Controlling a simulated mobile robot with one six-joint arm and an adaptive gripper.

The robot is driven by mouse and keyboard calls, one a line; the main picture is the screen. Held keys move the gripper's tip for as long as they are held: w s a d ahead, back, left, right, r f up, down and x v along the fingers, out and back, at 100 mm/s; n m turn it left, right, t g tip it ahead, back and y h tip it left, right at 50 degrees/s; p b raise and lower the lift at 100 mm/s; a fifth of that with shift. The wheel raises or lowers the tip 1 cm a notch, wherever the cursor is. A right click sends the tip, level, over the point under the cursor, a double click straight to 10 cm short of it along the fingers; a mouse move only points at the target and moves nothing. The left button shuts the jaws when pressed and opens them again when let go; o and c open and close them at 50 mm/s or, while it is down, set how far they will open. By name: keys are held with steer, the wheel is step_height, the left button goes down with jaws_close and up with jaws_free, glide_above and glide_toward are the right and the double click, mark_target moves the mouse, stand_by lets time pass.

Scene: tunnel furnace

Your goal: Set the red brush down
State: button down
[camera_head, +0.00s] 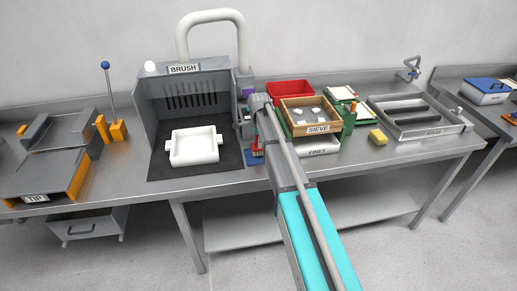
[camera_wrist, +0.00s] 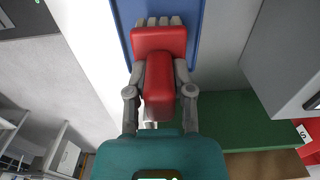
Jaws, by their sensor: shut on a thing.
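The red brush (camera_wrist: 160,42) is between the fingers of my gripper (camera_wrist: 160,75), which is shut on its red handle. Its pale grey bristles show at the top of the wrist view. A blue pad or tray (camera_wrist: 124,18) lies behind the brush in that view; whether the brush touches it I cannot tell. In the head view a small red part of the brush (camera_head: 258,148) shows above the blue patch, right of the dark mat, with my arm hiding much of the area.
Left is the grey BRUSH hood (camera_head: 155,115) with a white tray (camera_head: 194,146) on a dark mat. Close on the right are the wooden SIEVE box (camera_head: 310,116) in its green stand, the FINES tray (camera_head: 318,147) and a red bin (camera_head: 290,88). A yellow sponge (camera_head: 378,137) lies farther right.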

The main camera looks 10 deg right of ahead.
steer(key=shift+f+b, duration=0.75)
steer(key=shift+f, duration=0.25)
steer(key=shift+f, duration=0.15)
steer(key=shift+c, duration=2.4)
jaws_free()
step_height(320, 180, up, 12)
steer(key=p, duration=1.2)
steer(key=shift+s, duration=0.1)
